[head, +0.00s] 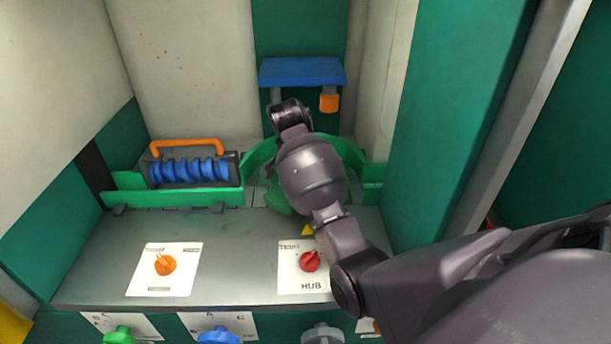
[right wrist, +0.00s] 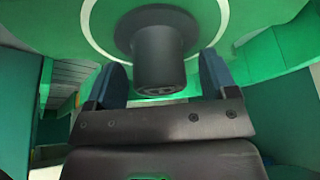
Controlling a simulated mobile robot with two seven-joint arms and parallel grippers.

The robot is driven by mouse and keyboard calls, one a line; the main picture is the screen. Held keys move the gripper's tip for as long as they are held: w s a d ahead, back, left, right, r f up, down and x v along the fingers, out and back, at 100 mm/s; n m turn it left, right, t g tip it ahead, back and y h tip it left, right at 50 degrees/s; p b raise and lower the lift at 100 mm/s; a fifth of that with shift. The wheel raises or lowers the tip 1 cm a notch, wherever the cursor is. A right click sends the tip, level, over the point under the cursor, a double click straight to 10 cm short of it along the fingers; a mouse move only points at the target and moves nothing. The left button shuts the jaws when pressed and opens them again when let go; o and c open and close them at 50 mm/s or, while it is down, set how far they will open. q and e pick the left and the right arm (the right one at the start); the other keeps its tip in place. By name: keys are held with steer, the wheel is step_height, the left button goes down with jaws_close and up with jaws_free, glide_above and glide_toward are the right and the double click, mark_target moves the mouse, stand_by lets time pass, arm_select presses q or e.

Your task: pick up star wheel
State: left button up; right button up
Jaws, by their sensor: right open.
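The star wheel (right wrist: 215,22) fills the top of the right wrist view as a green disc with a white ring and a dark grey hub (right wrist: 158,62) in its middle. My right gripper (right wrist: 161,72) is open, with one blue-grey finger on each side of the hub. I cannot tell whether the fingers touch it. In the head view my right arm covers most of the wheel, and only a green part (head: 275,192) shows beside the arm. The right fingers are hidden there. My left gripper is not in view.
A green curved guide (head: 355,158) stands around the wheel's place. A blue screw roller with an orange handle (head: 186,146) is at the left. A blue shelf (head: 301,71) is at the back. Orange (head: 165,264) and red (head: 310,261) knobs stand on the grey deck (head: 232,250).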

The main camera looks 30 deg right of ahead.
steer(key=shift+c, duration=0.4)
steer(key=c, duration=1.1)
steer(key=shift+w+d+r, duration=0.1)
steer(key=shift+r, duration=0.1)
